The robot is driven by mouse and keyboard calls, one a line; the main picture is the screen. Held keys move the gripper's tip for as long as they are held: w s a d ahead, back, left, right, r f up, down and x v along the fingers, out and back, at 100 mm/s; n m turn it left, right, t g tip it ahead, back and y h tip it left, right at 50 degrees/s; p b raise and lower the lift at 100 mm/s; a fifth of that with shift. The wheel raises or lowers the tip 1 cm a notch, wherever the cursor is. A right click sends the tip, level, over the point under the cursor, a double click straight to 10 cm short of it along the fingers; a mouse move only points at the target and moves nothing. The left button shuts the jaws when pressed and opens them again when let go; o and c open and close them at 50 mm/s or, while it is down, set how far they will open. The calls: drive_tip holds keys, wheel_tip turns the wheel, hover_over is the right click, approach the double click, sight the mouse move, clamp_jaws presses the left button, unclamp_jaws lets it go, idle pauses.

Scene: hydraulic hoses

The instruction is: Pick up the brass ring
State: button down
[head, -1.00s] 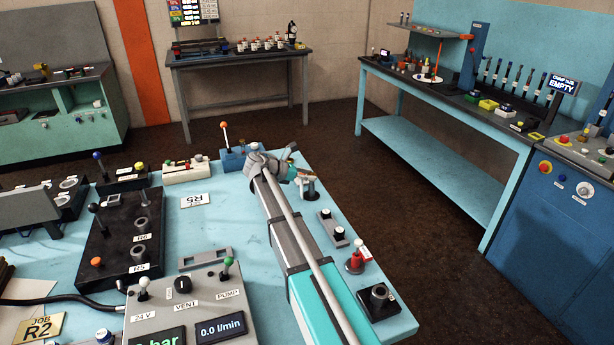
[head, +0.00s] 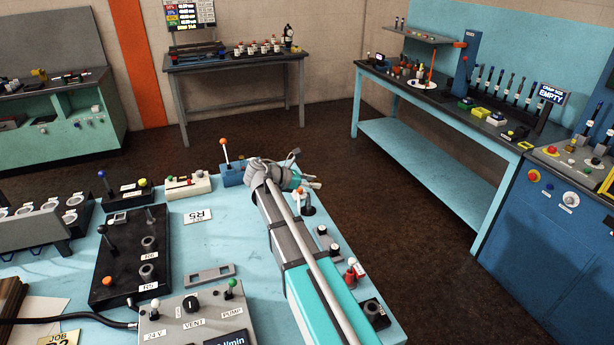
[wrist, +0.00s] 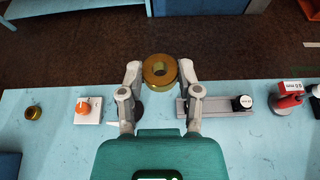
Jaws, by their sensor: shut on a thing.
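The brass ring (wrist: 160,71) is a thick gold-coloured ring with a round hole, seen in the wrist view between my two fingertips. My gripper (wrist: 158,76) is shut on it, with one finger at each side. In that view the ring shows against the dark floor and overlaps the table's far edge. In the head view my gripper (head: 312,183) is over the right side of the blue table, and the ring cannot be made out there. A smaller brass-coloured ring (wrist: 33,112) lies on the table at the left of the wrist view.
In the wrist view an orange knob on a white plate (wrist: 88,110) is left of my gripper. A grey rail with a black knob (wrist: 215,105) and a red fitting (wrist: 288,97) are to the right. A black block with sockets (head: 130,255) stands on the table (head: 215,235).

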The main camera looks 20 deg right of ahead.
drive_tip(key=s+r+p, duration=0.2)
drive_tip(key=s+r, duration=0.1)
drive_tip(key=s, duration=0.3)
drive_tip(key=shift+s, duration=0.3)
drive_tip(key=shift+s+f, duration=0.1)
idle(0.7)
